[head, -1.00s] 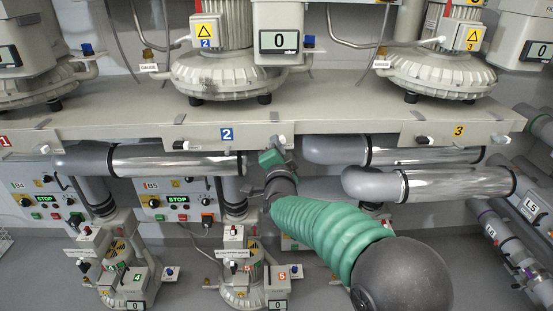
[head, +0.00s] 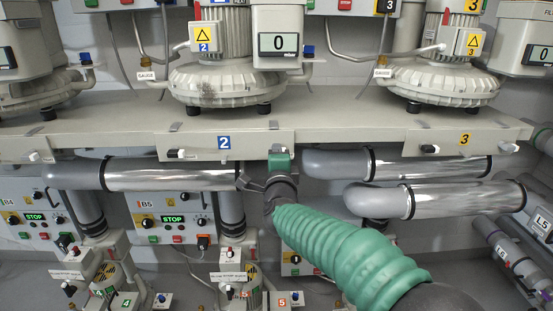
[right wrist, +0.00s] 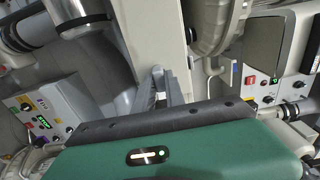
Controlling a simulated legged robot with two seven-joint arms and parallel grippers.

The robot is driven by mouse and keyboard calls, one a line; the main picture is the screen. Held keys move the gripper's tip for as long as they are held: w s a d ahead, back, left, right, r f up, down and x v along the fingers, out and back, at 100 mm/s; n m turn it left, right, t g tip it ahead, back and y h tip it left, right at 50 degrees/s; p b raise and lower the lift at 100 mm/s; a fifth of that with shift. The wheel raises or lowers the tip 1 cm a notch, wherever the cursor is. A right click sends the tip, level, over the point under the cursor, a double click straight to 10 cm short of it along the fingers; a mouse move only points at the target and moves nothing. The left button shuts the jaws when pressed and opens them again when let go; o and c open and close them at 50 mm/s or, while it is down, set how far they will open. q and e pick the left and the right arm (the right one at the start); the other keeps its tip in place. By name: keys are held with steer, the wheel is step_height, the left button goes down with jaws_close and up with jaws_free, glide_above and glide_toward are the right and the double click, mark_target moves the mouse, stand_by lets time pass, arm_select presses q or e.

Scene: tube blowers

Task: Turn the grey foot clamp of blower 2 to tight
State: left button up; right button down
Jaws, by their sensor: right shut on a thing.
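Blower 2 (head: 212,85) stands on the long beige shelf, above the blue number 2 plate (head: 224,142). My right gripper (head: 279,160) is at the shelf's front face, just right of that plate. It is shut on the grey foot clamp there, which its green body hides in the head view. In the right wrist view my grey fingers (right wrist: 160,92) reach to the shelf edge beyond the green housing. The clamp's exact angle cannot be read. My left gripper is not in view.
Similar handles sit left of the plate (head: 178,154) and under blower 3 (head: 430,149). Silver and grey pipes (head: 172,175) run below the shelf (head: 340,125) on both sides of my right gripper.

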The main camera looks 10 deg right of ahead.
steer(key=shift+f, duration=0.25)
steer(key=c, duration=1.4)
jaws_free()
steer(key=shift+r, duration=0.15)
steer(key=s+a, duration=0.3)
steer(key=s, duration=1.3)
steer(key=shift+s, duration=0.25)
